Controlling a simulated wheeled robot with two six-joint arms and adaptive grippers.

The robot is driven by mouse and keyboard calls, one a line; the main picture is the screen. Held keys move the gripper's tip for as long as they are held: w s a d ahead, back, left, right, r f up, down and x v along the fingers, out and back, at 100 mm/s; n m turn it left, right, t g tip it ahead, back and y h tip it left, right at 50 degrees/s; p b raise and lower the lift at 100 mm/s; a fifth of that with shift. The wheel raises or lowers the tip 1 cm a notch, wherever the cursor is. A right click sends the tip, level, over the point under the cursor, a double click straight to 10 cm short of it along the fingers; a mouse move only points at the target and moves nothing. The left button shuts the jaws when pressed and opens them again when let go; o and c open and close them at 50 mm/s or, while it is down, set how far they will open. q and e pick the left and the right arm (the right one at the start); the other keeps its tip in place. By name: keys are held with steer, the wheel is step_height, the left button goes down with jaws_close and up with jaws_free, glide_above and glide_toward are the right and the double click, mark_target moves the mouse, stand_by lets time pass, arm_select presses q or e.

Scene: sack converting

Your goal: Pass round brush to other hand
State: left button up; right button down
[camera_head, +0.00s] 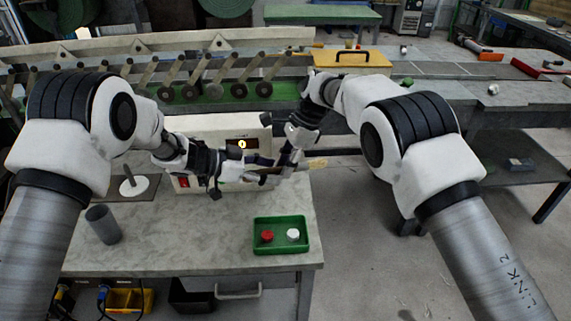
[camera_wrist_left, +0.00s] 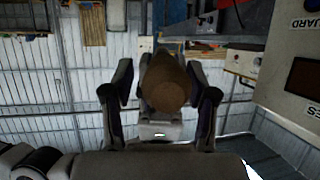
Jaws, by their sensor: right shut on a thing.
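The round brush is held in the air above the bench. Its tan end (camera_head: 318,163) sticks out to the right of my right gripper (camera_head: 287,164) in the head view. My right gripper is shut on the brush. My left gripper (camera_head: 256,174) is close beside it on the left, around the brush's other end. In the left wrist view a round brown brush end (camera_wrist_left: 168,84) faces the camera between the spread fingers of my left gripper (camera_wrist_left: 161,92). Gaps show on both sides, so the left gripper is open. Part of the brush is hidden by the grippers.
Below is a grey bench (camera_head: 190,238) with a green tray (camera_head: 281,249) holding a red and a white piece. A grey cup (camera_head: 103,225) and a white stand (camera_head: 139,187) are at left. A white control box (camera_head: 215,130) stands just behind the grippers.

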arm_select(q)
steer(key=v, duration=1.2)
steer(key=s+d+f+n+y, duration=0.1)
steer(key=s+f+n+y, duration=0.15)
steer(key=s+f, duration=0.45)
steer(key=s+d+f+n+t+y, duration=0.1)
steer(key=s+f+n, duration=0.35)
steer(key=f, duration=0.45)
steer(key=s+d+f+n+y, duration=0.1)
steer(key=s+f+n, duration=0.1)
steer(key=s+f, duration=0.55)
steer(key=s+a+f+n+g+y, duration=0.2)
steer(key=s+a+f+n+y, duration=0.1)
steer(key=s+a, duration=0.4)
steer(key=s+a+f+n+g+y, duration=0.2)
steer(key=s+a+f+y, duration=0.3)
steer(key=s, duration=0.6)
steer(key=shift+s+a+n, duration=0.3)
steer(key=shift+a+n, duration=0.4)
steer(key=shift+a, duration=0.45)
steer(key=shift+y, duration=0.25)
